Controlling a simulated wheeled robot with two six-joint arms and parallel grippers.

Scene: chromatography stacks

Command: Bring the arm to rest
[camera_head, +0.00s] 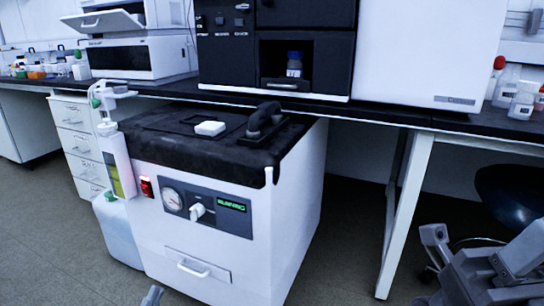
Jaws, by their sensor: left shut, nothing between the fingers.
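A small grey tip of my left gripper (152,296) shows at the bottom edge, in front of the white floor unit. It is shut, with nothing seen in it; the rest of it is cut off by the frame. Grey parts of my right arm (485,268) show at the lower right. Whether its jaws are open or shut cannot be made out. The white floor unit (165,235) has a black top, a round gauge (172,199), a green-lit display (231,205) and a red switch (146,187).
A dark bench top (390,117) runs across the back with black and white instruments on it. A blue-capped bottle (294,65) stands in the black instrument's bay. A bench leg (405,215) and a dark stool (515,195) are at the right. Floor is clear at lower left.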

